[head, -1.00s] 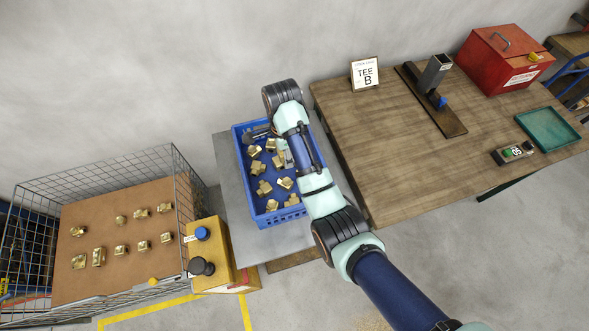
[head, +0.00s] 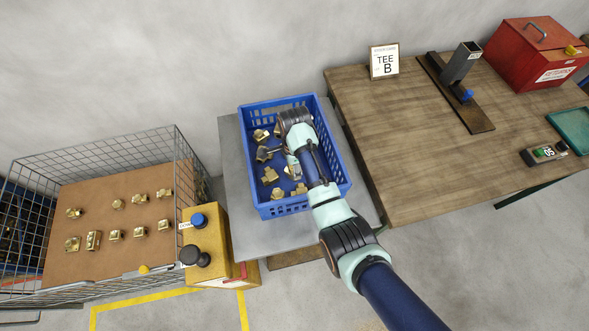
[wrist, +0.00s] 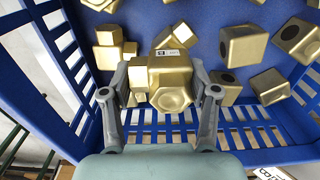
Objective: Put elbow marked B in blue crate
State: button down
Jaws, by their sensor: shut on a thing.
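The blue crate (head: 262,207) stands on a grey bench at centre, with several brass fittings inside. My gripper (head: 292,170) is over the crate's inside, pointing down. In the wrist view my gripper (wrist: 162,98) is shut on a brass fitting (wrist: 172,84). This fitting has a hex end towards the camera, a side branch to the left and a small white label on top.
A wire cage (head: 176,143) at left holds several brass fittings on a brown board. A yellow box (head: 222,258) with knobs stands beside it. The wooden table at right (head: 420,160) bears a card reading "TEE B" (head: 384,62), a metal stand (head: 457,75) and a red box (head: 530,60).

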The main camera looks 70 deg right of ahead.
jog(key=shift+f, duration=1.15)
jog(key=shift+f, duration=0.15)
jog(key=shift+c, duration=1.4)
grip_release()
notch_tip(320, 180, up, 12)
jog(key=shift+r+p, duration=0.15)
jog(key=shift+p, duration=0.8)
